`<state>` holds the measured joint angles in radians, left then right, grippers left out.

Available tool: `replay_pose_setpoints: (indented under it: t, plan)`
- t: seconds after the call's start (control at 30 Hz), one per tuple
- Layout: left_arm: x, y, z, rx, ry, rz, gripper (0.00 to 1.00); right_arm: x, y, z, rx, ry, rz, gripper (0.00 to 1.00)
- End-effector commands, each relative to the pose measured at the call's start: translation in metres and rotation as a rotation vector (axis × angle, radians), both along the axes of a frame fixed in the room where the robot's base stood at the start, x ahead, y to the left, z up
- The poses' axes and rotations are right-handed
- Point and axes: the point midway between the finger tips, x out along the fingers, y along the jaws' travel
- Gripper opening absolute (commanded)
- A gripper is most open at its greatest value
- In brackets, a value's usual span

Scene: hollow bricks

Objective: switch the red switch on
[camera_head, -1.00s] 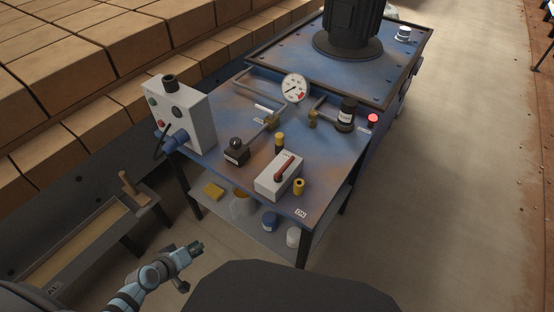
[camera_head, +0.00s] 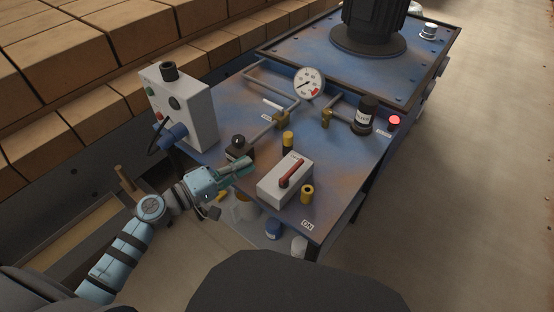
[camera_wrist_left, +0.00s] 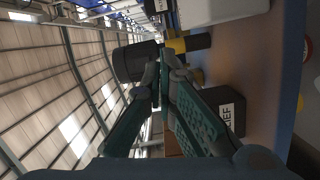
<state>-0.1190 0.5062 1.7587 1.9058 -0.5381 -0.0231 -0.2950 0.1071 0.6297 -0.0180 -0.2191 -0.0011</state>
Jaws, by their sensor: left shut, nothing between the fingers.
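The red switch is a red lever (camera_head: 291,174) on top of a light grey box (camera_head: 272,190) near the table's front edge. The lever lies slanted along the box top. My left gripper (camera_head: 246,163) is shut and empty. In the head view it is left of the grey box and apart from the lever, beside a small black block with a round knob (camera_head: 238,146). In the left wrist view the shut fingertips (camera_wrist_left: 166,60) show, with the labelled black block (camera_wrist_left: 228,108) close by. The lever cannot be made out there. My right gripper is out of view.
Yellow-topped posts (camera_head: 288,140) and (camera_head: 307,192) stand close to the grey box. A pressure gauge (camera_head: 309,82), pipes and a black cylinder (camera_head: 365,115) stand farther back. A control box (camera_head: 182,108) stands at the left. An ON label (camera_head: 307,225) lies at the front corner.

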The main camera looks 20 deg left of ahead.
Motion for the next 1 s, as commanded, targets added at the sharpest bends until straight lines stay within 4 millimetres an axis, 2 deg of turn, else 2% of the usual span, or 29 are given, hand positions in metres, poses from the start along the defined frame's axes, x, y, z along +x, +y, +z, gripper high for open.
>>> replay_pose_setpoints:
  t: [0.3, 0.43, 0.6, 1.0]
  plan:
    - [0.056, -0.040, -0.002, -0.004, 0.000, 0.003, 0.00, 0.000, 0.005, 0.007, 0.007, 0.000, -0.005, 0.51]
    - [0.049, -0.060, -0.006, -0.003, 0.002, 0.001, 0.00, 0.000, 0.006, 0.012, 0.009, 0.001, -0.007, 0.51]
    - [0.043, -0.074, -0.010, 0.000, 0.001, 0.002, 0.00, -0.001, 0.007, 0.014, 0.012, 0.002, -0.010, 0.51]
    - [0.042, -0.077, -0.011, 0.001, 0.001, 0.000, 0.00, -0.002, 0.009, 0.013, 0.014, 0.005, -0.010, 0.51]
